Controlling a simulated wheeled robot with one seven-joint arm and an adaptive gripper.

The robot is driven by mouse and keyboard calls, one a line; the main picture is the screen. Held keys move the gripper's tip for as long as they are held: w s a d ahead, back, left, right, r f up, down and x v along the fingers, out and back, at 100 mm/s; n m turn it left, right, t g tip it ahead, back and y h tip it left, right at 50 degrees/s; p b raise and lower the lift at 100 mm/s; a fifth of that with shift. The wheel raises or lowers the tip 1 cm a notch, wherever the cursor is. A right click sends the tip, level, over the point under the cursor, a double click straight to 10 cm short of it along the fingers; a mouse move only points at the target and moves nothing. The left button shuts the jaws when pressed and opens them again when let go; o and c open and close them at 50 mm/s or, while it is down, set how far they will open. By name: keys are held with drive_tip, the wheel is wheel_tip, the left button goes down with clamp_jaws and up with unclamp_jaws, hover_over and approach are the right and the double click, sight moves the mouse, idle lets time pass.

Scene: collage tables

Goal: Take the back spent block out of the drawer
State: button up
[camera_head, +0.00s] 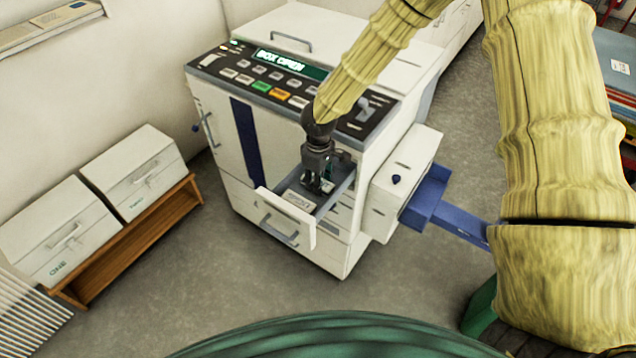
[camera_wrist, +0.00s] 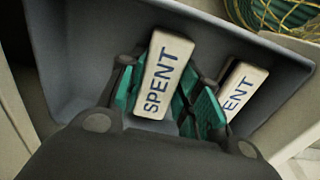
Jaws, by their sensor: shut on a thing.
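The open drawer (camera_head: 270,203) juts from the front of a white machine. Two pale blocks marked SPENT show in the wrist view. My gripper (camera_head: 318,188) reaches down into the drawer; its green-padded fingers (camera_wrist: 160,95) are shut on the back spent block (camera_wrist: 163,75). In the head view that block is mostly hidden by the fingers. The front spent block (camera_head: 299,199) lies in the drawer nearer its front panel; in the wrist view it (camera_wrist: 243,88) is partly covered by the right finger. I cannot tell whether the held block is clear of the drawer floor.
The machine's display (camera_head: 290,62) reads BOX OPEN above a button panel. A blue tray (camera_head: 428,193) sticks out at the machine's right side. Two white boxes, ONE (camera_head: 55,228) and TWO (camera_head: 133,172), sit on a wooden bench (camera_head: 130,245) at left. The floor between is clear.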

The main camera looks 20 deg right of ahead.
wheel_tip(320, 180, up, 10)
drive_tip(key=b, duration=0.2)
idle(0.5)
